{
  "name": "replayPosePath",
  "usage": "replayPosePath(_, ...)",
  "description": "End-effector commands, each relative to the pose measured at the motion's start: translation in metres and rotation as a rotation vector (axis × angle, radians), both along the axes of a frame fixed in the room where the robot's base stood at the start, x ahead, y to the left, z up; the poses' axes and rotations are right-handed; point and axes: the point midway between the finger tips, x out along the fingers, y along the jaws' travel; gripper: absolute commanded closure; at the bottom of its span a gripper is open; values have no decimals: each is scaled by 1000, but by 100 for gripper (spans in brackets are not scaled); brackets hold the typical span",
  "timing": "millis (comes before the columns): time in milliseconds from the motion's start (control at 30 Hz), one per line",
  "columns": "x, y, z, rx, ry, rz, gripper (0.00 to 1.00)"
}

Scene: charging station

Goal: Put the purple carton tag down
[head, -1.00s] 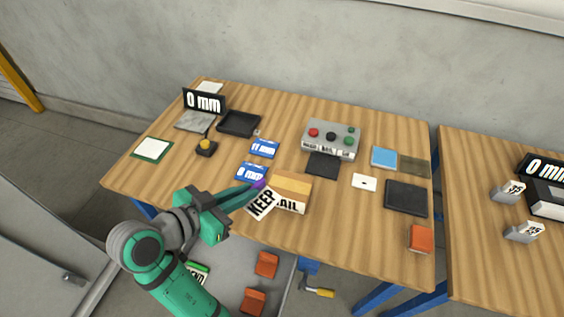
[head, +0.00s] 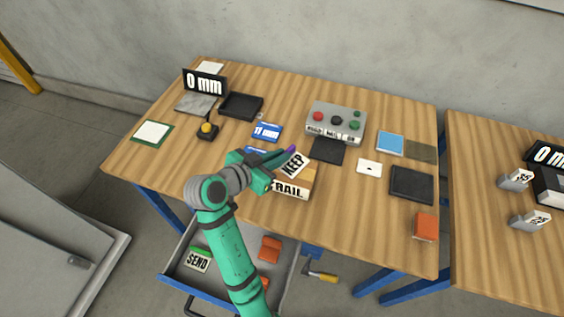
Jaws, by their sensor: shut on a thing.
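The purple carton tag (head: 295,165) is a white card reading KEEP with a purple top edge. My gripper (head: 286,154) is shut on it at that purple edge. The tag hangs tilted in front of the top of a tan carton (head: 291,191) with a partly covered label ending in "AIL". I cannot tell whether the tag touches the carton. My arm covers part of the carton's left side and the blue card behind it.
A black pad (head: 327,150) lies right of the tag, below a grey button box (head: 336,122). A white card (head: 369,168) and a dark tray (head: 411,184) lie further right. An open drawer (head: 180,268) below holds a SEND tag (head: 198,259) and orange blocks (head: 269,249).

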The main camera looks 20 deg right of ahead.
Motion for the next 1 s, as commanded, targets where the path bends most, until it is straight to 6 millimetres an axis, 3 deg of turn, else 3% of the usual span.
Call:
replayPosePath(267, 8, -9, -14, 0, 0, 1, 100)
replayPosePath(533, 9, -12, -48, 0, 2, 2, 100)
replayPosePath(867, 10, -12, -50, -1, 0, 3, 100)
replayPosePath(900, 10, -12, -51, -1, 0, 3, 88)
replayPosePath(967, 10, -11, -51, -1, -1, 3, 73)
replayPosePath(1000, 10, -12, -50, -1, -1, 2, 71)
